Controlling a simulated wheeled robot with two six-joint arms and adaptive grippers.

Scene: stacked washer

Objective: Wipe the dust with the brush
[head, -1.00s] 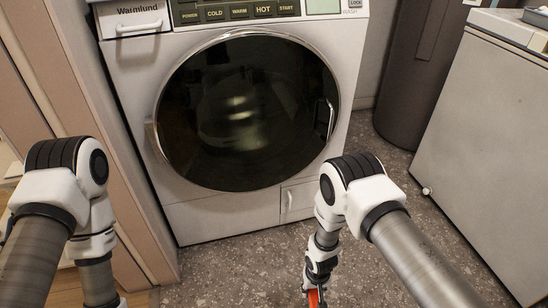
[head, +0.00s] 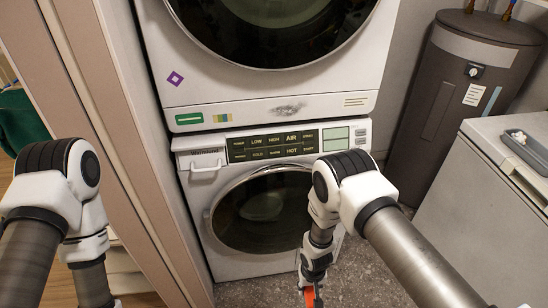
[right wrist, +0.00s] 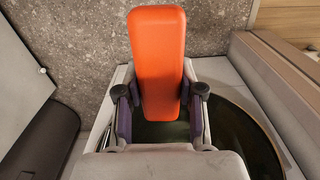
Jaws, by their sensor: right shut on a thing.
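A grey dust smudge (head: 288,108) lies on the white lower front strip of the upper machine (head: 230,98), above the washer's control panel. My right gripper (right wrist: 160,95) is shut on an orange-handled brush (right wrist: 158,55). In the head view the brush's orange part (head: 310,297) shows at the bottom edge, low in front of the washer and well apart from the dust. The bristles are not clearly seen. My left arm shows at the left, but its gripper is out of view.
The lower washer (head: 222,262) stands under the upper machine. A tan panel (head: 110,130) is close on the left. A dark cylindrical tank (head: 455,90) and a white chest (head: 480,190) with a tray (head: 533,145) on top stand right. Speckled floor (head: 368,270) shows between.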

